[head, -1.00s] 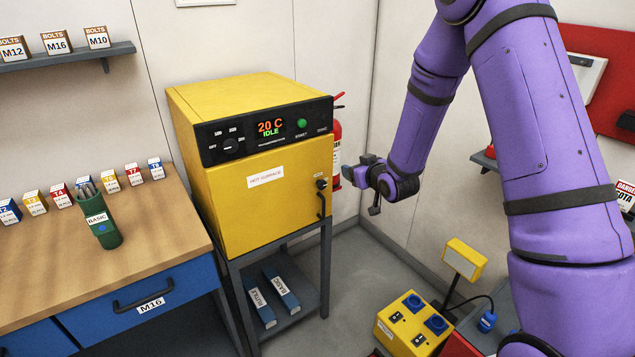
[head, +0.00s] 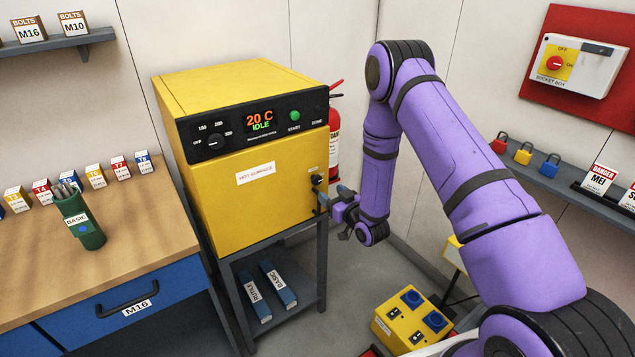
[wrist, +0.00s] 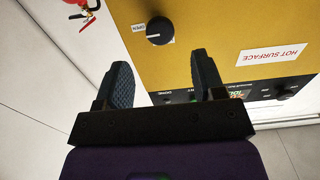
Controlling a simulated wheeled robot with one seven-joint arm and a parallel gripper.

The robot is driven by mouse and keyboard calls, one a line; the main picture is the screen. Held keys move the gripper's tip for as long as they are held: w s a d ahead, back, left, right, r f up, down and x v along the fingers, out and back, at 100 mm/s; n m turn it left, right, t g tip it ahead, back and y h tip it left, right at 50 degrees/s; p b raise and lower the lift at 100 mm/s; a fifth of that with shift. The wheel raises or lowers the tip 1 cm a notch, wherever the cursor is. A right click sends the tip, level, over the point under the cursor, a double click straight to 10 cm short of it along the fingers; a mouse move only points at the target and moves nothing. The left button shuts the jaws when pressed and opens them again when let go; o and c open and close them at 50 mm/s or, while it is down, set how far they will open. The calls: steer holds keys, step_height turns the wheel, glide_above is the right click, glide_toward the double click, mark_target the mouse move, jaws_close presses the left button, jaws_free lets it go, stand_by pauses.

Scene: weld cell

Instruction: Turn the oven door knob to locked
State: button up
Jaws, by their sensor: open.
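The yellow oven (head: 255,190) stands on a grey stand, its display reading 20 C IDLE. The black door knob (head: 317,180) is at the right side of the oven door. In the wrist view the knob (wrist: 160,30) is round with a pale pointer mark, and a small OPEN label sits beside it on the left. My gripper (head: 331,196) is at the door's right edge, close to the knob, and partly hides the door handle. In the wrist view my gripper (wrist: 161,62) is open and empty, with the knob ahead between the lines of its fingers, apart from them.
A red fire extinguisher (head: 333,135) stands behind the oven's right side. A workbench (head: 140,215) with a green holder (head: 80,220) is on the left. A yellow socket unit (head: 412,318) is on the lower right. A shelf with padlocks (head: 523,153) runs along the right wall.

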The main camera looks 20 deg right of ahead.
mark_target(318, 182)
steer(key=x, duration=0.8)
steer(key=shift+w, duration=0.1)
steer(key=shift+c, duration=0.4)
steer(key=c, duration=0.8)
